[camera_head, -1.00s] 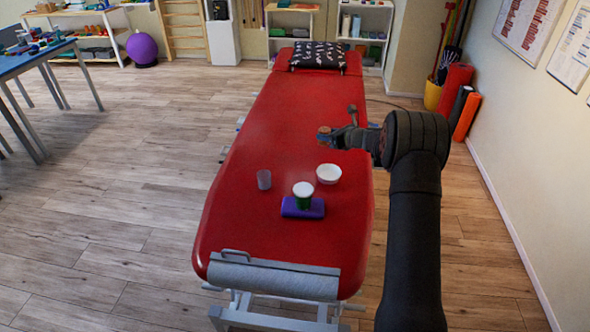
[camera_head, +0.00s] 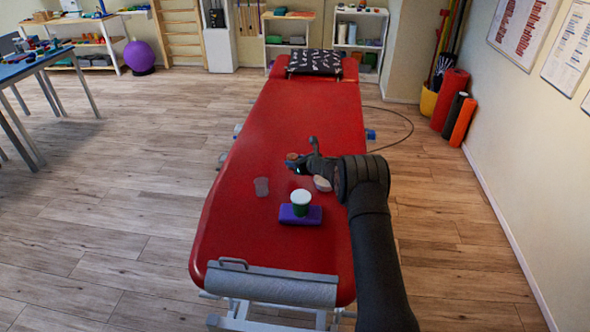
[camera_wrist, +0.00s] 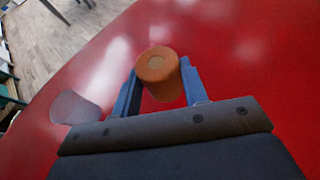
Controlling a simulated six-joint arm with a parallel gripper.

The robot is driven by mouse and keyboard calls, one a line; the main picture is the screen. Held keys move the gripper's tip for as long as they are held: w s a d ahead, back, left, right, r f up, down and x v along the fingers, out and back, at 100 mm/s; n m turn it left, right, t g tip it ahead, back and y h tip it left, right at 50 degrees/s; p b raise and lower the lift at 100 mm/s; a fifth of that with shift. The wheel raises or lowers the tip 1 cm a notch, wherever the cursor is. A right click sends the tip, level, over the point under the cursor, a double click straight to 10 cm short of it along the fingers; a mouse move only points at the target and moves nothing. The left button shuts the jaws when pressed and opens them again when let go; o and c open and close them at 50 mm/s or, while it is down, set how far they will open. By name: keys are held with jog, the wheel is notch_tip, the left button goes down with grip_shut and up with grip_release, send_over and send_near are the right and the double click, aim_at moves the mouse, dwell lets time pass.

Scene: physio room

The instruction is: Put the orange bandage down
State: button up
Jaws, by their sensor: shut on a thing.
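The orange bandage (camera_head: 291,157) is a small roll, held at the tip of my gripper (camera_head: 300,163) above the red treatment table (camera_head: 300,115). In the wrist view the orange roll (camera_wrist: 157,66) sits between the two blue-grey fingers of my gripper (camera_wrist: 160,82), its round end facing the camera. The fingers are shut on it. Red table surface shows beyond and beneath it; I cannot tell the exact height.
A patterned pillow (camera_head: 315,62) lies at the far end. The table's middle is clear.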

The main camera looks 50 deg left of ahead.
jog(key=shift+f, duration=2)
jog(key=shift+f, duration=0.1)
jog(key=o, duration=1)
jog(key=shift+o, duration=0.3)
jog(key=shift+d+r, duration=0.1)
jog(key=shift+r, duration=0.1)
jog(key=v, duration=1.1)
jog(key=shift+d, duration=0.35)
jog(key=shift+a, duration=0.1)
